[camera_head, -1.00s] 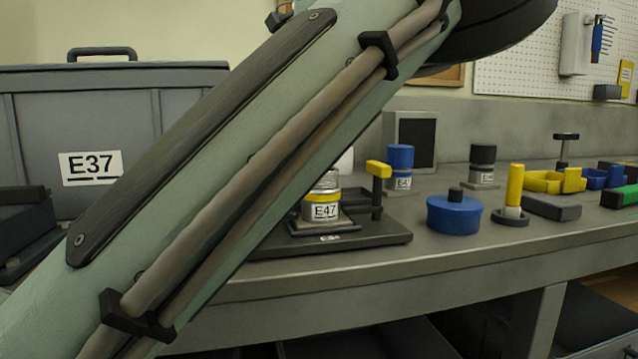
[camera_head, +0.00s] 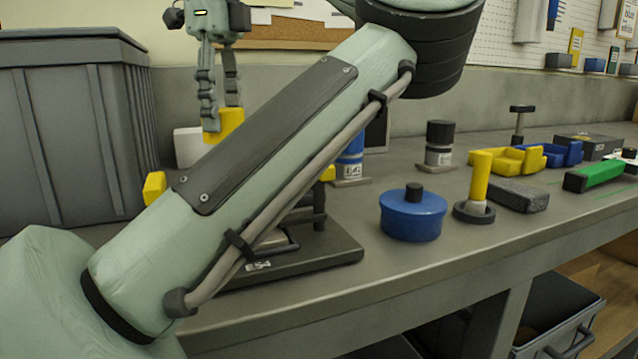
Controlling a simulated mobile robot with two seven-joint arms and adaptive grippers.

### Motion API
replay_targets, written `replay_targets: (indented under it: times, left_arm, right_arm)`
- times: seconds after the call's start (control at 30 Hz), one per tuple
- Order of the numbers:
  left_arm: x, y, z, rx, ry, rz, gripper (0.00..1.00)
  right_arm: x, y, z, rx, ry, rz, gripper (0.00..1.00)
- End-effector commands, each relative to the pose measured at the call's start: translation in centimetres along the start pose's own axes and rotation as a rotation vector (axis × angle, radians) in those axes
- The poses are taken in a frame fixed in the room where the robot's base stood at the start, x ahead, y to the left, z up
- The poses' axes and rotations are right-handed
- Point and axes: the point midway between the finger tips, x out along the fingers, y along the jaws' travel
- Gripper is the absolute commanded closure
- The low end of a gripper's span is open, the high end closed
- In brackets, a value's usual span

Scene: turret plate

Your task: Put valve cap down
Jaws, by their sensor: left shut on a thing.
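My left gripper (camera_head: 221,105) points down at the upper left, its fingers shut on a yellow piece, which I take to be the valve cap (camera_head: 226,124). The cap's lower part is hidden behind my own left arm, which crosses the view diagonally. The dark turret plate (camera_head: 335,252) lies on the bench below, mostly covered by the arm. Whether the cap touches anything beneath it cannot be seen. My right gripper is not in view.
A grey bin (camera_head: 65,140) stands at the left, with a yellow block (camera_head: 154,188) by it. To the right are a blue pot (camera_head: 413,215), a yellow-handled tool (camera_head: 479,180), a black-capped canister (camera_head: 439,145) and yellow trays (camera_head: 508,160). The bench's front edge is mostly clear.

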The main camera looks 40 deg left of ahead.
Motion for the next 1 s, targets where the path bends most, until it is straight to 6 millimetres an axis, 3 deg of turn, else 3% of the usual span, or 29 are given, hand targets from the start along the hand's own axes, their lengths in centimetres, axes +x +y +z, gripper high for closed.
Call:
replay_targets:
  times: [0.17,0.7,0.87,1.0]
  left_arm:
    - [0.5,-0.2,0.2,-0.009,-0.006,-0.003,0.72]
    - [6.6,-7.0,-7.5,-0.009,-0.007,-0.003,0.72]
    - [7.3,-7.4,-8.1,-0.01,-0.005,-0.003,0.72]
    - [9.1,-7.4,-8.1,-0.012,-0.005,-0.001,0.72]
  right_arm:
    - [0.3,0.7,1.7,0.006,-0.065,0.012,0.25]
    - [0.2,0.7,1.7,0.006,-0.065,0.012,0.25]
    - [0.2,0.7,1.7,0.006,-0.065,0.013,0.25]
    - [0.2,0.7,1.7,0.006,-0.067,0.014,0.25]
